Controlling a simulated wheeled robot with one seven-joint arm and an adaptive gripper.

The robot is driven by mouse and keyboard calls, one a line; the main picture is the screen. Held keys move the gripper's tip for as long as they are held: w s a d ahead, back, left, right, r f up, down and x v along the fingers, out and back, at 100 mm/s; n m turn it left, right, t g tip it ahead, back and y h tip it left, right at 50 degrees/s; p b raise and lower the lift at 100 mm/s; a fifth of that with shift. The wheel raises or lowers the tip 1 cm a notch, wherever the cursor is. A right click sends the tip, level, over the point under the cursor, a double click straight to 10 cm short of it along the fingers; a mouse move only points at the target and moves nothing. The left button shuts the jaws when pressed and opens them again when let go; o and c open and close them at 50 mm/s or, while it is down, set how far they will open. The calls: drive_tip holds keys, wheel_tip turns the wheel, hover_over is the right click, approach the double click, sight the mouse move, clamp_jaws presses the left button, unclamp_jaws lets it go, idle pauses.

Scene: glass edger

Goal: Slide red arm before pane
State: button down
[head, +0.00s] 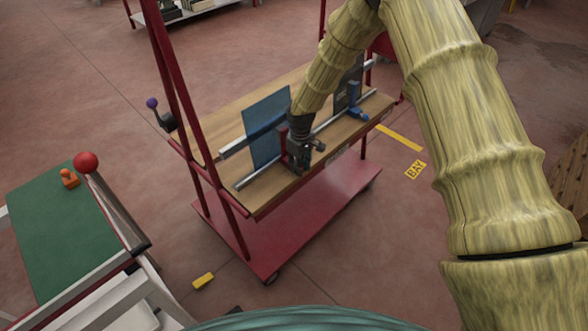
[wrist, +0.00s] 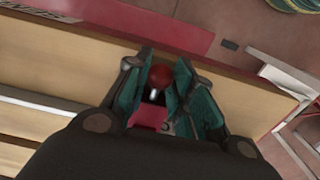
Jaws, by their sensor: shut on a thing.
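My gripper (head: 299,157) is down at the front rail (head: 245,181) of the wooden-topped cart, close beside the blue glass pane (head: 265,128). The pane stands upright, leaning between the rear rail and the front rail. In the wrist view my gripper (wrist: 168,98) is shut around a red knob (wrist: 160,77) on a short metal stem, with a red block (wrist: 150,116) below it between the fingers. This appears to be the red arm; in the head view it is mostly hidden by my gripper, with a bit of red showing.
A blue clamp (head: 354,105) sits on the front rail to the right, by a dark pane (head: 343,90). Red uprights (head: 180,90) stand at the cart's left end, with a purple-knobbed lever (head: 158,110). A green-topped table (head: 60,235) with an orange object is at left.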

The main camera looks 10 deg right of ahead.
drive_tip(key=c, duration=1.2)
unclamp_jaws()
drive_tip(key=shift+o, duration=0.2)
wheel_tip(320, 180, up, 12)
